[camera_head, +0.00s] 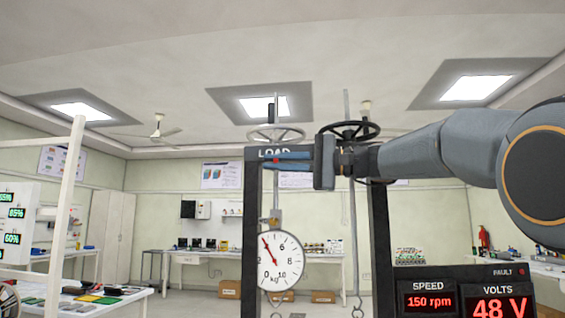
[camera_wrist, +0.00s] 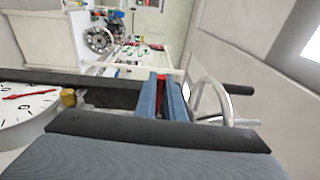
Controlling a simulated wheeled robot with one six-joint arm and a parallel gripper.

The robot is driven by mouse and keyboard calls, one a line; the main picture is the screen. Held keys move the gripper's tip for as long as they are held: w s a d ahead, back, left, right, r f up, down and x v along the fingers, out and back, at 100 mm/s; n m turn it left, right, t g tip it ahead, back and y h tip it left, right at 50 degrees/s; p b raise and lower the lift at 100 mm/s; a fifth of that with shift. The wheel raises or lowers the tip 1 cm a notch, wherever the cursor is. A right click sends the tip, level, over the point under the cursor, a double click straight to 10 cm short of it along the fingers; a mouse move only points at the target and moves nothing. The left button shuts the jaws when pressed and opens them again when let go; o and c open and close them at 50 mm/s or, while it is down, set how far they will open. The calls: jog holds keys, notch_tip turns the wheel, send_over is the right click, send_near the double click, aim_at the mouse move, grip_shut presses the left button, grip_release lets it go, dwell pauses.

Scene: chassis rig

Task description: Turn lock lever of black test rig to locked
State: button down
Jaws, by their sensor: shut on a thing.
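The black test rig (camera_head: 250,230) stands in front of me, with a top beam marked LOAD and two upright posts. My gripper (camera_head: 276,161) is level in front of the top beam, reaching in from the right. Its blue fingers are shut on a small red part, seemingly the lock lever (camera_wrist: 161,82), which shows between the fingers in the wrist view, where my gripper (camera_wrist: 162,88) points away from the camera. The fingers hide most of the lever, so I cannot tell its angle or any lock marks.
A round kg dial (camera_head: 281,262) hangs below the beam. A pale handwheel (camera_head: 276,134) and a black handwheel (camera_head: 348,131) sit on top, close to my gripper. A display panel (camera_head: 465,295) reads 150 rpm and 48 V. Benches (camera_head: 305,256) stand behind.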

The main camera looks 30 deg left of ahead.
jog(key=shift+f, duration=0.1)
jog(key=c, duration=1.8)
grip_release()
jog(key=shift+a, duration=0.15)
jog(key=shift+c, duration=0.2)
jog(key=b+v, duration=0.2)
jog(key=v, duration=0.6)
